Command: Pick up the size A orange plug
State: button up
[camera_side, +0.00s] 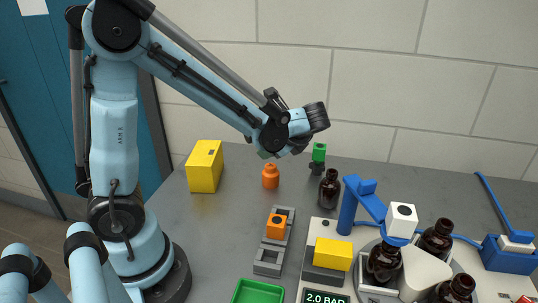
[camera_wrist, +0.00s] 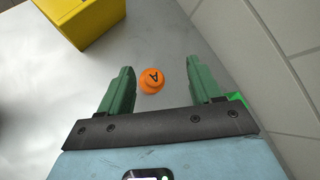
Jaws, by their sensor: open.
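The orange plug (camera_wrist: 152,80) shows a dark letter A on its round top in the wrist view. It stands upright on the grey table in the side view (camera_side: 270,177), just right of the yellow box. My gripper (camera_wrist: 163,82) is open, its two green fingers on either side of the plug in the wrist view, with gaps between plug and fingers. In the side view the end of my arm is above the plug and the fingers are mostly hidden. The plug is not held.
A yellow box (camera_side: 205,166) stands left of the plug. A green piece on a dark stand (camera_side: 318,158) and an amber bottle (camera_side: 329,189) are to the right. A grey holder with an orange block (camera_side: 276,226) and a green tray (camera_side: 258,291) lie nearer the front.

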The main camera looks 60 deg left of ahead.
aim_at(273, 167)
jog(key=shift+w+a+f+m+g+y, duration=0.25)
jog(key=shift+a+m+g+y, duration=0.1)
jog(key=shift+m+y, duration=0.15)
jog(key=shift+w+a+f+m+g+y, duration=0.15)
jog(key=shift+w+a+m+g+y, duration=0.05)
jog(key=shift+m+g+y, duration=0.25)
jog(key=shift+a+f+m+g+y, duration=0.35)
jog(key=shift+m+y, duration=0.2)
jog(key=shift+y, duration=0.2)
jog(key=shift+g, duration=0.25)
jog(key=shift+d+f, duration=0.1)
jog(key=shift+f, duration=2.4)
notch_tip(273, 167, down, 2)
jog(key=shift+f, duration=0.1)
jog(key=shift+x, duration=1.5)
jog(key=c, duration=1.1)
